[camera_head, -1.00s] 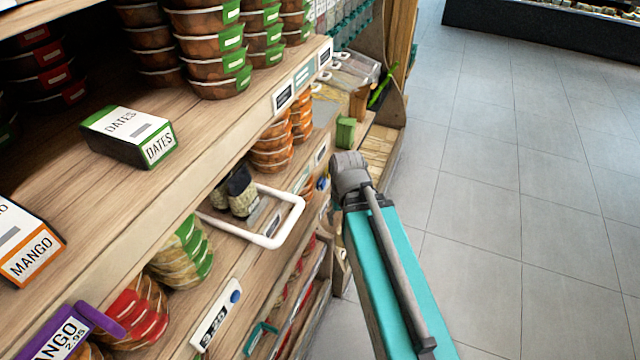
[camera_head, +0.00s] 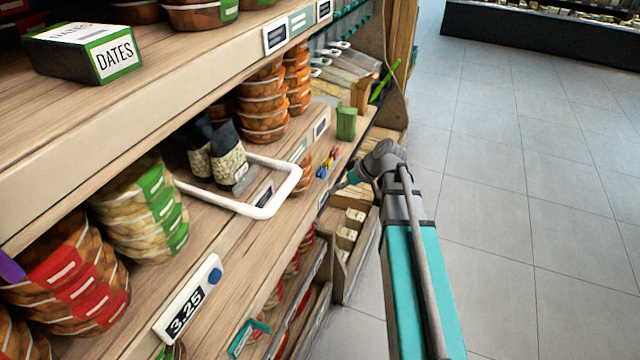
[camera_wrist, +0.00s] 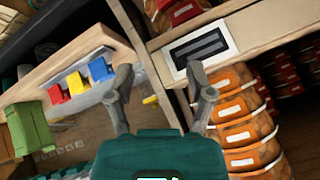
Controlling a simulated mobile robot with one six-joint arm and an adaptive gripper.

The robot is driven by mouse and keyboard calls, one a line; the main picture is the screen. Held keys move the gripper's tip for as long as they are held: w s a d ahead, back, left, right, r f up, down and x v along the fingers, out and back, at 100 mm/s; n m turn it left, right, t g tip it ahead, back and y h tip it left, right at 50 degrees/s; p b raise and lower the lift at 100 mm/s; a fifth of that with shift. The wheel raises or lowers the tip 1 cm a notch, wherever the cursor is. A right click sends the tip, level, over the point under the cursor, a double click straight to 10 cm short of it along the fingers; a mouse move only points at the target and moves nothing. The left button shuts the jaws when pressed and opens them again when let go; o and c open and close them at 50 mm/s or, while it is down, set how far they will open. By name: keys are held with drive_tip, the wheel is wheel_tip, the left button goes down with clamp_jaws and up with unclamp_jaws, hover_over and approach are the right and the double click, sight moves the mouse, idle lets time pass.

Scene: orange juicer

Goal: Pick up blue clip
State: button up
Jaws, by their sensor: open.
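The blue clip (camera_wrist: 101,69) sits on a wooden shelf edge beside a yellow clip (camera_wrist: 77,83) and a red clip (camera_wrist: 57,93) in the wrist view. In the head view, the blue clip (camera_head: 321,172) is small, at the near end of the clip row on the middle shelf. My gripper (camera_wrist: 160,78) is open, with nothing clearly held. Its left finger is just right of the blue clip in the picture, and I cannot tell the gap in depth. In the head view my gripper is mostly hidden behind my arm.
A green box (camera_wrist: 30,128) stands near the clips. Stacked orange-labelled tubs (camera_wrist: 240,108) and a price tag (camera_wrist: 200,48) are close on the right. A white-framed tray (camera_head: 268,211) juts from the shelf. Open floor (camera_head: 500,190) lies right of my arm.

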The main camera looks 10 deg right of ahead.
sight(322, 170)
drive_tip(key=w+d+f+n+t+y+b, duration=0.1)
drive_tip(key=w+d+n+t+y+b, duration=0.2)
drive_tip(key=w+d+b, duration=0.5)
drive_tip(key=shift+w+d+f+n+t+y, duration=0.25)
drive_tip(key=shift+w+n+t+y, duration=0.2)
drive_tip(key=shift+t, duration=0.35)
drive_tip(key=shift+a+f, duration=0.1)
drive_tip(key=shift+b+x, duration=1.45)
drive_tip(key=shift+x, duration=2.8)
